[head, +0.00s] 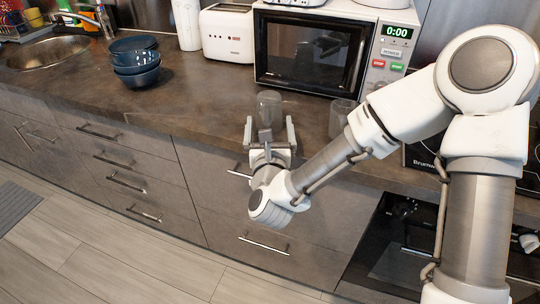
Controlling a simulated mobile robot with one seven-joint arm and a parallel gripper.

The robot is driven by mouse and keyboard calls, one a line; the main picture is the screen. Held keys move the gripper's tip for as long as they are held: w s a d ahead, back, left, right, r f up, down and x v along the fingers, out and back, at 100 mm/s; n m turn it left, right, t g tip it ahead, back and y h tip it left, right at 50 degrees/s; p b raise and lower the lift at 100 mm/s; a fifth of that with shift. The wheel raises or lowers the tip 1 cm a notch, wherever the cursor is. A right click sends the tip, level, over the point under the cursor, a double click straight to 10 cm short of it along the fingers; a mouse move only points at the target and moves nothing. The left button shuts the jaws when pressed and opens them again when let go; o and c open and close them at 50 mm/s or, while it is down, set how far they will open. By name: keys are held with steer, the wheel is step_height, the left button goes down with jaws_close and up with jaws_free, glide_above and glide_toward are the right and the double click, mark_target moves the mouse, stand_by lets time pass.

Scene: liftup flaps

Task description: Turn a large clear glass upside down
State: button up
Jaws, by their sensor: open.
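A clear glass (269,108) stands on the dark countertop in front of the microwave. My gripper (269,122) is open, with its two fingers apart on either side of the glass as seen from the head camera. Whether the fingers touch the glass cannot be told. The lower part of the glass is partly hidden by my gripper. A second clear glass (341,117) stands to the right on the counter, partly hidden behind my arm.
A microwave (312,50) and a white toaster (228,35) stand at the back. Stacked blue bowls (136,62) sit to the left, near the sink (48,53). A cooktop (425,157) lies to the right. Counter between bowls and glass is clear.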

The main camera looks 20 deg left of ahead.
steer(key=p+v, duration=1.1)
stand_by(0.4)
steer(key=shift+s+p, duration=0.15)
steer(key=shift+p, duration=0.15)
